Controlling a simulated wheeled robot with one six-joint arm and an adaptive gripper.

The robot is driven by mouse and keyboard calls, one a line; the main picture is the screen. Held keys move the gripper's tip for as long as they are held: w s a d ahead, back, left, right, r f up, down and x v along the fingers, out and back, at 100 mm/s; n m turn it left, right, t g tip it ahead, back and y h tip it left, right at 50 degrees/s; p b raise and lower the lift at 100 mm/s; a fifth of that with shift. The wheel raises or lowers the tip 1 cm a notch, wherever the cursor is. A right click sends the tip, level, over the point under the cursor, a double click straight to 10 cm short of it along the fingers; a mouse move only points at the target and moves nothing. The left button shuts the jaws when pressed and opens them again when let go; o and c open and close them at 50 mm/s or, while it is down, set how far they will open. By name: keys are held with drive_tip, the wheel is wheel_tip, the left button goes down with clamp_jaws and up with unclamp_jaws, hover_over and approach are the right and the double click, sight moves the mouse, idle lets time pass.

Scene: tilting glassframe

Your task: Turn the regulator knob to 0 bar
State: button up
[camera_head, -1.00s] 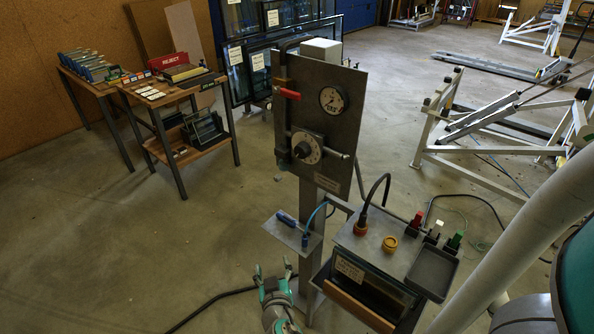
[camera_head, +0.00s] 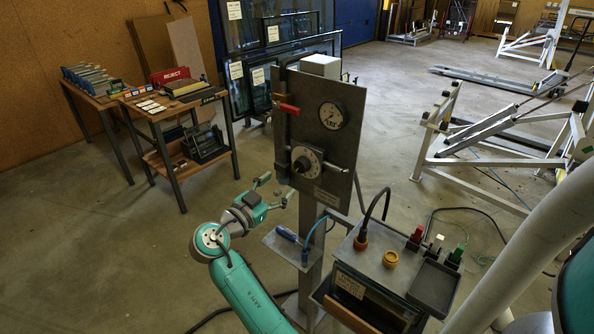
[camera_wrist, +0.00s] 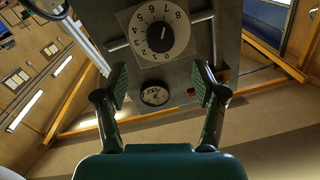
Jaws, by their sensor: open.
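The regulator knob (camera_head: 304,165) is dark and round on a pale numbered dial, on the front of an upright grey panel (camera_head: 338,150). In the wrist view the knob (camera_wrist: 158,32) shows near the top, with its numbers upside down; a light mark on it appears to point near the 6, though small. A round pressure gauge (camera_head: 332,115) sits above the knob; it also shows in the wrist view (camera_wrist: 155,95). My gripper (camera_head: 275,188) is open and empty, left of and below the knob, apart from it. Its fingers (camera_wrist: 160,85) frame the gauge in the wrist view.
A red-handled lever (camera_head: 288,108) is at the panel's upper left. A small shelf (camera_head: 285,248) with a blue tool is below the gripper. A box with a dark tray (camera_head: 433,287) and cable stands at the lower right.

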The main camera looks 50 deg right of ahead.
sight(299, 169)
drive_tip(key=d, duration=0.9)
drive_tip(key=shift+d, duration=0.1)
drive_tip(key=c, duration=1.1)
